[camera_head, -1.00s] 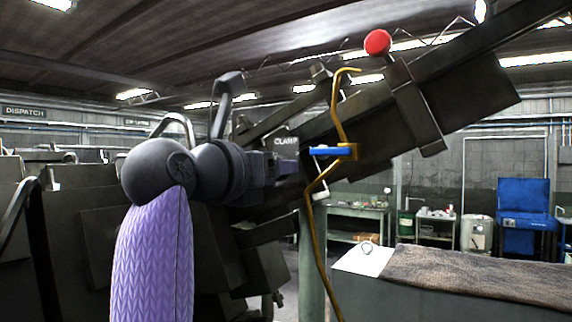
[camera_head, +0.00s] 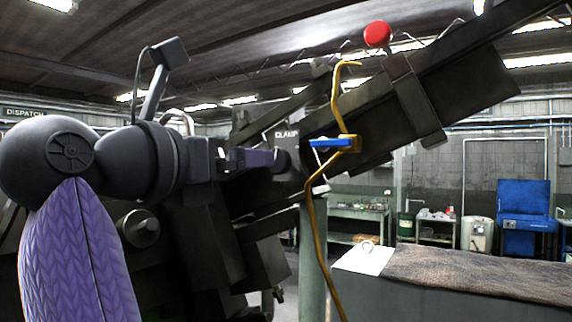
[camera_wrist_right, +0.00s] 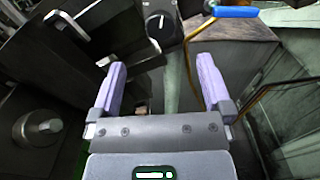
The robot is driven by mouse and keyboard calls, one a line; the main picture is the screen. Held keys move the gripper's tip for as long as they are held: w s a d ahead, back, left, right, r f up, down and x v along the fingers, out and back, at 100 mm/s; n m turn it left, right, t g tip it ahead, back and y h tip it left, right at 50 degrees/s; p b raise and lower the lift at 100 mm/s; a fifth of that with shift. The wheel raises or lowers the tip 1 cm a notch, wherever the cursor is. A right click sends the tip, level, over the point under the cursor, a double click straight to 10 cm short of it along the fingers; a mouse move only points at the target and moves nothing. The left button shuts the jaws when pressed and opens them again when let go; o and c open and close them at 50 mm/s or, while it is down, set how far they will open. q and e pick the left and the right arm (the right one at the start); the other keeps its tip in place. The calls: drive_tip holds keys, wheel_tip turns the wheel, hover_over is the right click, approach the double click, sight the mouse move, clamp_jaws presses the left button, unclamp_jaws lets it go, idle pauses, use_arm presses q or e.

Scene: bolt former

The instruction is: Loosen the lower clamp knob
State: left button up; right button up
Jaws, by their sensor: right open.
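The plate marked CLAMP (camera_head: 288,135) is at mid-height in the head view. In the right wrist view a dark round knob with a pale line (camera_wrist_right: 160,18) is at the top centre, beyond the fingertips. I cannot tell for sure whether it is the lower clamp knob. My right gripper (camera_head: 262,158) has lavender fingers pointing towards the plate. In the right wrist view the right gripper (camera_wrist_right: 160,78) is open, with nothing held between its fingers. In the head view the fingers overlap the plate's left side; contact cannot be told. My left gripper is not in view.
A blue handle (camera_head: 328,142) on a bent yellow rod (camera_head: 322,215) stands just right of the plate. Another round knob (camera_head: 140,228) is at lower left, behind my arm. A red ball (camera_head: 377,34) tops a lever above. A bench with a brown mat (camera_head: 480,270) is at right.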

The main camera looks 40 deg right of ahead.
drive_tip(key=w+d+m+p, duration=0.1)
drive_tip(key=w+d+p, duration=0.2)
drive_tip(key=d, duration=0.4)
drive_tip(key=shift+d, duration=0.25)
idle(0.5)
